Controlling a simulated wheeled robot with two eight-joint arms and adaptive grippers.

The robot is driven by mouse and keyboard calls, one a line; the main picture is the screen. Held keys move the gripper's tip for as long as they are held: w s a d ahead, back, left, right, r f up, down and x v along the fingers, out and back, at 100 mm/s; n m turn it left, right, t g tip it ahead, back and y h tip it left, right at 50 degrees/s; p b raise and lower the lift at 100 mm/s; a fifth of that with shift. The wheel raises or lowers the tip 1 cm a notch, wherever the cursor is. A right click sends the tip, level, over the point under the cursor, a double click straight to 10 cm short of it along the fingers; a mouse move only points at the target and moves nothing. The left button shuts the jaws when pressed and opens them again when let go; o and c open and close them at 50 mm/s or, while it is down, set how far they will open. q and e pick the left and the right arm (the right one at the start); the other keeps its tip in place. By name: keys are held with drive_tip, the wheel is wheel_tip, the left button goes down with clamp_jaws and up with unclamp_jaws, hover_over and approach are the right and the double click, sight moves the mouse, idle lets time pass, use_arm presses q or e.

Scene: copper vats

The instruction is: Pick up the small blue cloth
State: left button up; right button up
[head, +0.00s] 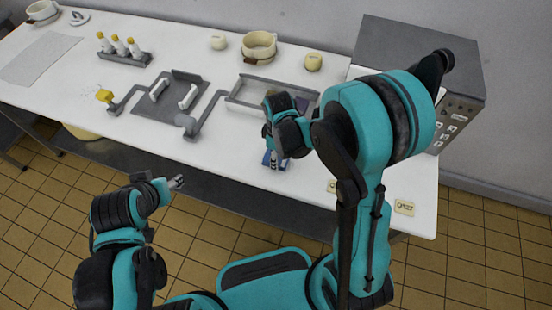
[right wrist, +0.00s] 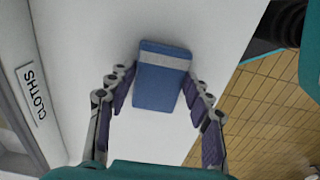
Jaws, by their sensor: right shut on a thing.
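The small blue cloth (right wrist: 158,88) is a folded block with a pale stripe, seen in the right wrist view between the two fingers of my right gripper (right wrist: 160,100). The fingers are shut on its sides. In the head view the blue cloth (head: 268,158) shows at the fingertips of my right gripper (head: 274,163), over the front part of the white table, partly hidden by the gripper. My left gripper (head: 177,183) is off the table's front edge, away from the cloth; its finger opening is too small to judge.
A grey fixture with white handles (head: 160,92), a bottle rack (head: 125,57), a pot (head: 259,46) and a grey oven-like box (head: 470,75) also stand on the table (head: 80,100).

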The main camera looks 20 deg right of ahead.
sight(281, 161)
drive_tip(key=shift+r+p, duration=0.35)
drive_tip(key=shift+r, duration=0.2)
drive_tip(key=r, duration=0.1)
drive_tip(key=r+p, duration=0.1)
drive_tip(key=s+r+p, duration=0.1)
drive_tip(key=r, duration=0.1)
drive_tip(key=shift+d, duration=0.3)
drive_tip(key=s+d+r+p, duration=0.3)
drive_tip(key=s+d+r, duration=0.1)
drive_tip(key=s, duration=0.5)
drive_tip(key=shift+s+r, duration=0.35)
drive_tip(key=shift+r, duration=0.55)
drive_tip(key=shift+d, duration=0.1)
